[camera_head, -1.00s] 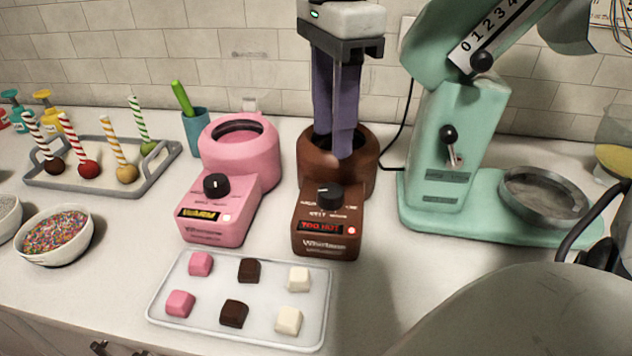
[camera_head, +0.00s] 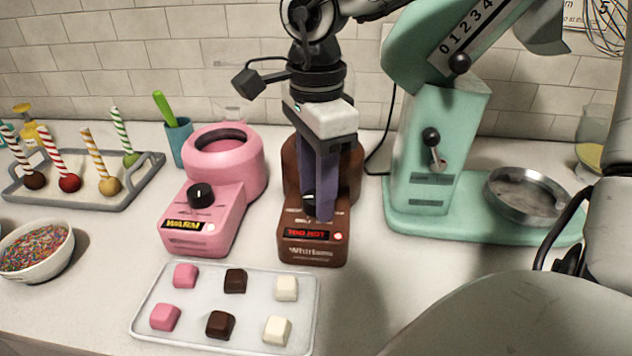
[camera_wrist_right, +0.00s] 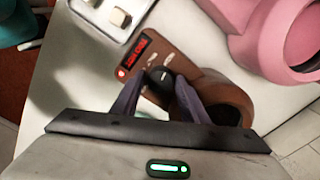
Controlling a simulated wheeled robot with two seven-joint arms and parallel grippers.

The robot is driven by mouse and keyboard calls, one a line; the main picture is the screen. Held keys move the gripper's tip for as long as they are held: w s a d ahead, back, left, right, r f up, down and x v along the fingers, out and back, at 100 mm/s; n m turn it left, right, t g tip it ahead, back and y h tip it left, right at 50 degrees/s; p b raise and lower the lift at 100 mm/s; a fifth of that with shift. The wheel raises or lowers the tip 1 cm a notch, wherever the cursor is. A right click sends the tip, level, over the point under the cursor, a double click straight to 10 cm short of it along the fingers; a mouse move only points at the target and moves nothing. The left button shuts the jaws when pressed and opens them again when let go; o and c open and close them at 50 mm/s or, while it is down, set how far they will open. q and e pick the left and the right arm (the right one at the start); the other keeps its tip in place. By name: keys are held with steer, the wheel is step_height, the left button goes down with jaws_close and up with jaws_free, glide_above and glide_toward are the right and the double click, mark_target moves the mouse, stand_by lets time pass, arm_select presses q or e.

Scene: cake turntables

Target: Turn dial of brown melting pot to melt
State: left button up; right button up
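The brown melting pot (camera_head: 338,218) stands on the counter, its display reading "TOO HOT" in red. Its black dial (camera_head: 308,202) is partly covered by my right gripper (camera_head: 318,206) in the head view. In the right wrist view, the dial (camera_wrist_right: 159,82) lies between the two purple fingers of my right gripper (camera_wrist_right: 161,86), one finger on each side. The fingers are apart; firm contact with the dial is not visible. The gripper points down over the pot's front and hides part of its bowl. My left gripper is not in view.
A pink melting pot (camera_head: 222,178) reading "WARM" stands close on the left. A tray (camera_head: 147,308) of several pink, brown and white pieces lies in front. A mint-green stand mixer (camera_head: 440,150) is on the right. A cake-pop tray (camera_head: 83,202) and sprinkle bowl (camera_head: 45,272) are at left.

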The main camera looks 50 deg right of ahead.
steer(key=c, duration=0.7)
steer(key=n, duration=0.4)
steer(key=shift+n+b, duration=0.3)
steer(key=shift+n, duration=0.1)
steer(key=n, duration=0.4)
steer(key=shift+n, duration=0.4)
steer(key=o, duration=0.8)
